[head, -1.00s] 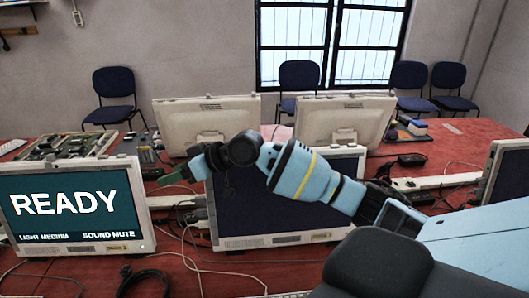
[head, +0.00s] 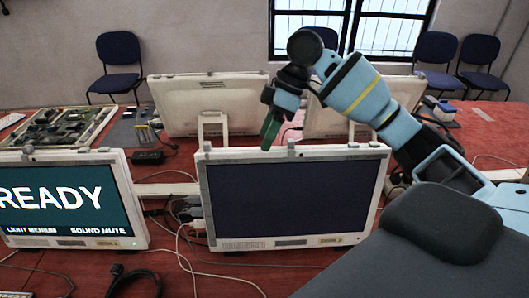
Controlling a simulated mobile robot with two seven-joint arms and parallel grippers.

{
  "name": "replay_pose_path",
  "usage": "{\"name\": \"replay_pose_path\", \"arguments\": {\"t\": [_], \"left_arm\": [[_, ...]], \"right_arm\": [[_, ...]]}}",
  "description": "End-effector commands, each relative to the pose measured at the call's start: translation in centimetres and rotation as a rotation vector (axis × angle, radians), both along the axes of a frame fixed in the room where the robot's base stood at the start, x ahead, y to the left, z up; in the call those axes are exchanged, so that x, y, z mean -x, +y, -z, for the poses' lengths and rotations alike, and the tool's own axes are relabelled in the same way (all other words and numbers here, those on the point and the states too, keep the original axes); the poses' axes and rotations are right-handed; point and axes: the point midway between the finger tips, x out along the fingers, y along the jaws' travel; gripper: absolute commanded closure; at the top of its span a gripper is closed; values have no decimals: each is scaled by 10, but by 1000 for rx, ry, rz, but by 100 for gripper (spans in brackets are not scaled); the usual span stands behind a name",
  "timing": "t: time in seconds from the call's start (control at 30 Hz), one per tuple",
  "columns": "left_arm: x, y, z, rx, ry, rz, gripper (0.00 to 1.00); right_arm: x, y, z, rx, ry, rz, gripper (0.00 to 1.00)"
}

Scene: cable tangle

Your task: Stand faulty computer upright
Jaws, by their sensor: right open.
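A white-framed computer (head: 292,198) with a dark, blank screen stands on the red table in the middle of the head view. It looks roughly upright; no label marks it as faulty. My right gripper (head: 268,140) is open and empty, its green fingers pointing down at the computer's top edge, left of the middle. I cannot tell whether they touch the edge or are behind it. Another computer (head: 62,200) on the left shows READY on a lit screen. My left gripper is not in view.
Two white computers, one at back left (head: 177,104) and one at back right (head: 322,121), face away. An open circuit-board case (head: 62,128) lies at far left. Loose cables (head: 183,255) cross the red table (head: 170,275). Several blue chairs stand behind.

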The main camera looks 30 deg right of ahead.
Motion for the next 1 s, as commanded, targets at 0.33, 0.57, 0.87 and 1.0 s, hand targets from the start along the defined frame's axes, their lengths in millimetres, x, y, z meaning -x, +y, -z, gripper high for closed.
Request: {"name": "replay_pose_path", "arguments": {"t": [0.33,0.57,0.87,1.0], "left_arm": [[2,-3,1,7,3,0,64],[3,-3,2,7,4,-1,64],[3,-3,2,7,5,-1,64],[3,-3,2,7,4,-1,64]], "right_arm": [[2,3,9,11,11,-13,42],[1,17,39,9,12,-14,42],[-1,31,68,10,8,-11,42],[-1,33,72,10,8,-11,42]]}}
